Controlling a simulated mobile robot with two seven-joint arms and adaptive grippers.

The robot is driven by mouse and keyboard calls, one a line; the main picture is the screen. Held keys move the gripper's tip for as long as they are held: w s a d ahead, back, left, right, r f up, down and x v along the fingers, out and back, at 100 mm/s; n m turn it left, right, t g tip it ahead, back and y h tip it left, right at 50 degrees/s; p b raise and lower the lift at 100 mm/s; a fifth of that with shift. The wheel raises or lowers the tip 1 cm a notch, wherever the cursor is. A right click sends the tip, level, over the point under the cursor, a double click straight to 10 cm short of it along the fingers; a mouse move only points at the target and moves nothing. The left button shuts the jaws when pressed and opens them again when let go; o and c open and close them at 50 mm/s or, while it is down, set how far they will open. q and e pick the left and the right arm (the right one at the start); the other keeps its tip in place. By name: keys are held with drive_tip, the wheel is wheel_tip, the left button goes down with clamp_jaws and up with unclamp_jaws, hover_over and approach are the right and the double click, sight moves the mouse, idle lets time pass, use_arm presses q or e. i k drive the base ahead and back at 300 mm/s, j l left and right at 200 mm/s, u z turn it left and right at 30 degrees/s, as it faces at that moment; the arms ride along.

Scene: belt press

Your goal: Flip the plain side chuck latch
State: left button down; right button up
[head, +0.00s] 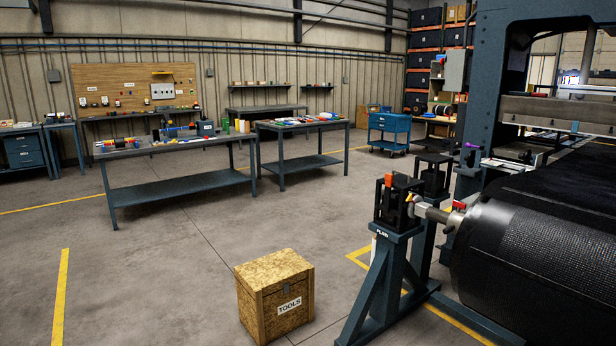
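A blue stand (383,255) labelled "PLAIN" is at the lower right in the head view. It carries a black chuck housing (392,208) with a small orange-red piece (388,179) standing upright at its top; this looks like the latch, but it is too small to be sure. A light metal shaft end (428,211) runs from the housing to the large black textured roll (520,250). A small red part (459,205) sits above the shaft next to the roll. Neither of my grippers is in view.
A wooden tools box (274,299) stands on the floor left of the stand. A second black housing (433,175) is behind the chuck. The blue press frame (497,85) rises at right. Workbenches (180,147) and a blue cart (388,132) are farther back. The left floor is clear.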

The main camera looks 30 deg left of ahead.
sight(389, 178)
drive_tip(key=u, duration=0.4)
drive_tip(key=i+j+z, duration=0.35)
drive_tip(key=i, duration=0.4)
drive_tip(key=i+j+z, duration=0.4)
drive_tip(key=i+j, duration=0.15)
drive_tip(key=i, duration=0.15)
drive_tip(key=i+j+z, duration=0.35)
drive_tip(key=i+j, duration=0.25)
drive_tip(key=j, duration=0.15)
